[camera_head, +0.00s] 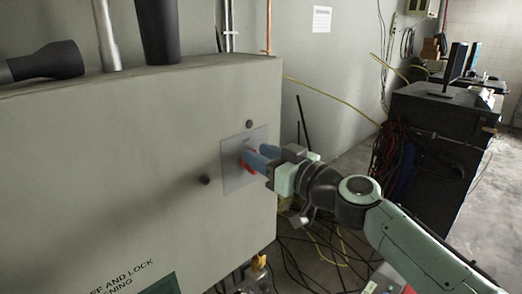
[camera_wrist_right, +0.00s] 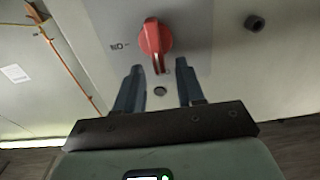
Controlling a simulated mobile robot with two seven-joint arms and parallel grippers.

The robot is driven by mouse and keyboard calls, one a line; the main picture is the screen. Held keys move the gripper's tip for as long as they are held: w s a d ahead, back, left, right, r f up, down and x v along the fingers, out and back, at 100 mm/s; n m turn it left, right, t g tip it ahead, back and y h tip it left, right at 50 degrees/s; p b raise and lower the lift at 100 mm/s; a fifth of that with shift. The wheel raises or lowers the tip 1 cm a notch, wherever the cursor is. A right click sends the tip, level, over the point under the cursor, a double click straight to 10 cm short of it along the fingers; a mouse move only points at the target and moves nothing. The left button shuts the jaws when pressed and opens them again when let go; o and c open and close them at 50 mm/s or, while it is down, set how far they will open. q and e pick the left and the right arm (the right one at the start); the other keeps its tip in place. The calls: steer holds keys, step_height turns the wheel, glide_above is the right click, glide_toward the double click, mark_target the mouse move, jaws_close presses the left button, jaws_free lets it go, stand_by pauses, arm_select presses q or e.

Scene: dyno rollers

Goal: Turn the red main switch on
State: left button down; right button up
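The red main switch (camera_wrist_right: 155,40) is a rotary knob on a grey plate (camera_head: 231,180) on the cabinet's front panel. In the right wrist view its handle points mostly up and down, and a small dark marking (camera_wrist_right: 120,46) lies to its left. In the head view the switch (camera_head: 250,160) is partly hidden behind the blue fingers. My right gripper (camera_wrist_right: 157,72) is open, its two fingers apart with their tips close to the lower end of the knob. Whether the fingers touch the knob is hard to tell. My left gripper is not in view.
The large grey cabinet (camera_head: 110,180) fills the left, with a dark round knob (camera_head: 205,180) on its front. Cables lie on the floor behind my right arm, and a dark cart (camera_head: 430,130) stands at the right.

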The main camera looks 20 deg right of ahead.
steer(key=shift+w, duration=0.25)
steer(key=shift+a, duration=0.1)
jaws_close()
